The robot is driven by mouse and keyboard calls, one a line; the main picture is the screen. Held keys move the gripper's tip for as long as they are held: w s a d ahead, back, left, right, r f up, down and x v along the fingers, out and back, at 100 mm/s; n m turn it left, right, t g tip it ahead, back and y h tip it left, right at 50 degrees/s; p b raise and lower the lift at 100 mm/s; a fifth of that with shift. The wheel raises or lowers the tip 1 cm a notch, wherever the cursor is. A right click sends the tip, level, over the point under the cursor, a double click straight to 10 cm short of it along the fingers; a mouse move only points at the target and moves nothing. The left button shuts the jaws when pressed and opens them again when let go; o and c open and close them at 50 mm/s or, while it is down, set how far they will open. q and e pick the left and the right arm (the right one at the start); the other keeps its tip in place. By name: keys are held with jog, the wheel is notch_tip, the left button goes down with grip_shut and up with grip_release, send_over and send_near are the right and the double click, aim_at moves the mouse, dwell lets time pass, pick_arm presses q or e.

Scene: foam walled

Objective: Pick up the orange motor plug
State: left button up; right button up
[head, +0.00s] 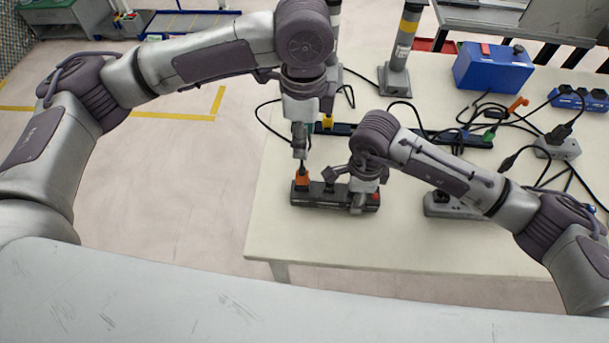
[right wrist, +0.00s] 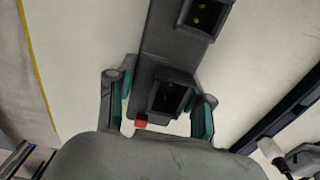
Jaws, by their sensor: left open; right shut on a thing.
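An orange plug (head: 302,176) stands at the left end of a dark power strip (head: 335,197) near the table's front left corner. My left gripper (head: 300,151) is open, pointing down just above this plug; the fingertips are small, so I cannot tell if they touch it. My right gripper (head: 356,196) is shut on the strip toward its right end. In the right wrist view, the teal-lined fingers (right wrist: 160,105) lie along both sides of the strip (right wrist: 158,50), with a socket and a red switch between them. A second orange plug (head: 517,103) lies among cables at the back right.
A blue box (head: 493,68) stands at the table's back. A grey post (head: 396,70), another dark strip (head: 430,137), a grey socket block (head: 455,205) and loose black cables crowd the back and right. The front of the table (head: 400,245) is clear.

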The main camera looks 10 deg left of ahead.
aim_at(302, 168)
pick_arm(q)
jog(key=shift+n, duration=0.6)
notch_tip(302, 168, down, 7)
jog(key=shift+r, duration=0.1)
jog(key=f, duration=0.4)
jog(key=shift+s+a+f, duration=0.1)
jog(key=shift+s+a, duration=0.05)
jog(key=shift+s, duration=0.15)
jog(key=shift+f, duration=0.55)
grip_shut()
